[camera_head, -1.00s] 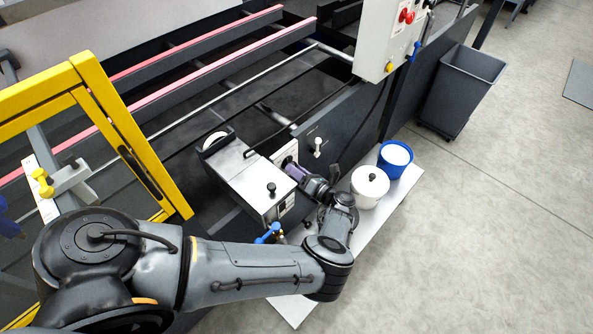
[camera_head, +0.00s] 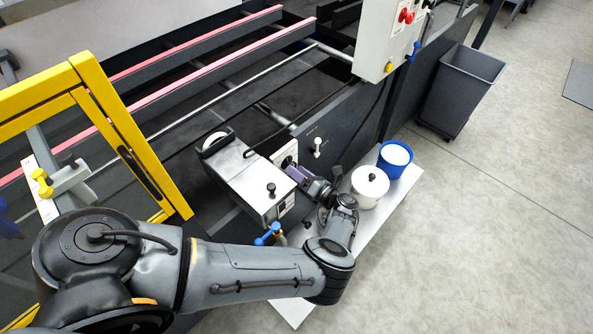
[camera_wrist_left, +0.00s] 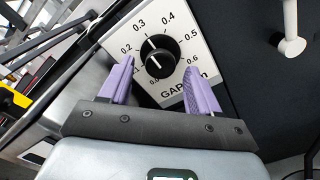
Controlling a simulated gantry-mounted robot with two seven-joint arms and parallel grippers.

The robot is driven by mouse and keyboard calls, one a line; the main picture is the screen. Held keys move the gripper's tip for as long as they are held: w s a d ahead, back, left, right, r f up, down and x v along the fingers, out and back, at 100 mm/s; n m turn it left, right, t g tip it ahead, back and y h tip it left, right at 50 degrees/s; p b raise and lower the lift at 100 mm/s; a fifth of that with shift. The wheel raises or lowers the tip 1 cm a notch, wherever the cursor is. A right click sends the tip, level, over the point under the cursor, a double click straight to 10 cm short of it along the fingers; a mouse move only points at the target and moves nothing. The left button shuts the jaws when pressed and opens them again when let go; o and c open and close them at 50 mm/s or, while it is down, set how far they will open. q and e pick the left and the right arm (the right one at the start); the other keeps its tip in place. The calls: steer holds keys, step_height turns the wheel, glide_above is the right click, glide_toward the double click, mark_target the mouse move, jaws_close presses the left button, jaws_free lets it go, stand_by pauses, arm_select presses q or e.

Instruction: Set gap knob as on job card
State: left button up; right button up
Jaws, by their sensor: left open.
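The black gap knob (camera_wrist_left: 160,57) sits on a white dial plate (camera_wrist_left: 181,75) marked 0.2 to 0.6, with lower marks partly hidden, and "GAP". Its white pointer line points up and left, close to 0.3. In the head view the dial plate (camera_head: 281,152) shows on the dark machine side. My left gripper (camera_head: 292,169) faces the plate. In the left wrist view its two purple fingers (camera_wrist_left: 159,68) are open, one on each side of the knob, with visible space between them and it. I cannot make out a readable job card. My right gripper is not in view.
A white lever (camera_head: 318,146) stands right of the dial. A metal glue unit (camera_head: 250,180) with a black knob is to the left. A yellow frame (camera_head: 120,125) rises at left.

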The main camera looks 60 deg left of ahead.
arm_select(q)
steer(key=p+v, duration=0.1)
steer(key=v, duration=0.8)
steer(key=shift+d, duration=0.35)
steer(key=shift+w, duration=0.1)
